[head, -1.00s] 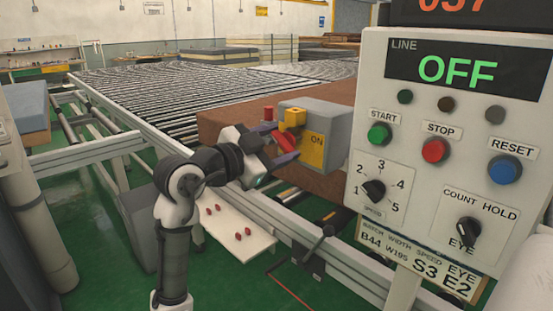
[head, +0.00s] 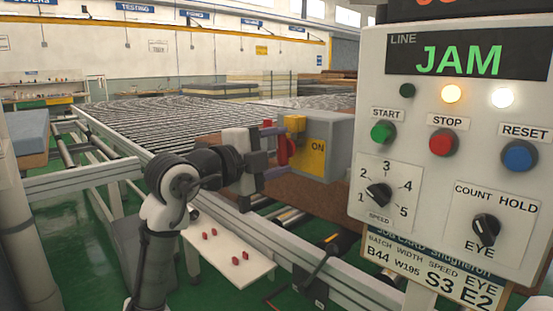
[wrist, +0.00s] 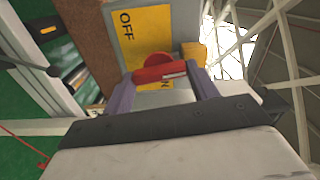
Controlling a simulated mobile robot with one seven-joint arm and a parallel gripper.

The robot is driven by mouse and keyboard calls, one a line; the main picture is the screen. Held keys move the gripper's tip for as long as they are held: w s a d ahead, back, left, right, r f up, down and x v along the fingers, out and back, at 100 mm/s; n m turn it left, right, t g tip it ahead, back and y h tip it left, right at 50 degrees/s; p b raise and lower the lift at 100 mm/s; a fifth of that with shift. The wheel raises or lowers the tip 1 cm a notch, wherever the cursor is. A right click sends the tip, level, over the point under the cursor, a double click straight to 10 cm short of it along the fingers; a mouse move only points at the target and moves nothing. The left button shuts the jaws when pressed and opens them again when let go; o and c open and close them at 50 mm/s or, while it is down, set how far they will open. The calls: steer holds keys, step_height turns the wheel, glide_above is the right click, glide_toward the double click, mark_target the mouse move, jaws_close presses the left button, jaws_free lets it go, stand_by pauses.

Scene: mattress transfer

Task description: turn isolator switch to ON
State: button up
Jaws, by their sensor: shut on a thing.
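The isolator switch is a grey box (head: 342,145) with a yellow plate (head: 317,157) marked ON, beside the conveyor in the head view. Its red handle (head: 283,150) stands about upright there. My gripper (head: 270,160) is at the front of the box, shut on this handle. In the wrist view the red handle (wrist: 160,72) lies crosswise between my two purple fingers. The OFF mark on the yellow plate (wrist: 150,35) shows beyond the handle, and ON is partly hidden behind it and a finger. A yellow block (wrist: 193,53) sits beside the plate.
A control panel (head: 425,150) stands close at the right, its display reading JAM, with amber and white lamps lit. The roller conveyor (head: 185,118) runs behind my arm. A white shelf (head: 225,255) with several small red pieces is below.

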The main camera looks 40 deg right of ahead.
steer(key=shift+m, duration=0.6)
steer(key=shift+m+b, duration=0.3)
steer(key=o, duration=1)
steer(key=shift+a, duration=0.1)
steer(key=s+a+b, duration=0.1)
steer(key=a, duration=1.2)
steer(key=shift+a, duration=0.3)
